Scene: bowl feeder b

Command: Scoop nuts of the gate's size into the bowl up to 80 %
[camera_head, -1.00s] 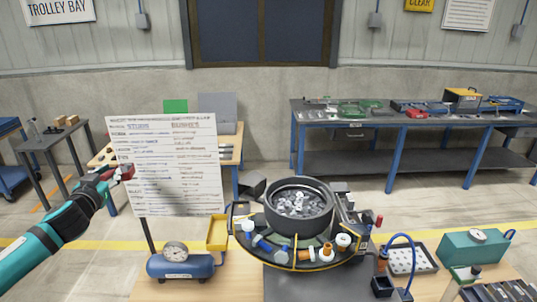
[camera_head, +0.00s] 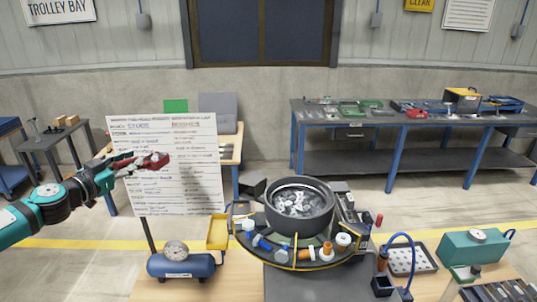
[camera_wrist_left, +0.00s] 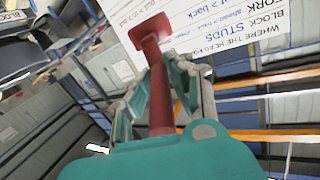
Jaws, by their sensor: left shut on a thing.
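The dark feeder bowl (camera_head: 299,224) stands on the bench at the centre, with a loose heap of small silvery parts (camera_head: 299,201) inside. The parts are too small to tell nuts from others, and I cannot make out the gate or its size. My left gripper (camera_head: 137,163) is shut on a red tool (camera_head: 156,160), held in front of the white board (camera_head: 190,190), left of and apart from the bowl. In the left wrist view the red tool (camera_wrist_left: 156,75) has a shaft between the fingers and a flat, wider end near the board's text. My right gripper is out of view.
A yellow bin (camera_head: 217,234) and a blue tank with a gauge (camera_head: 180,266) stand left of the feeder. A ring with coloured fittings (camera_head: 262,243) surrounds the bowl's front. A perforated tray (camera_head: 410,260) and green box (camera_head: 472,248) stand to the right.

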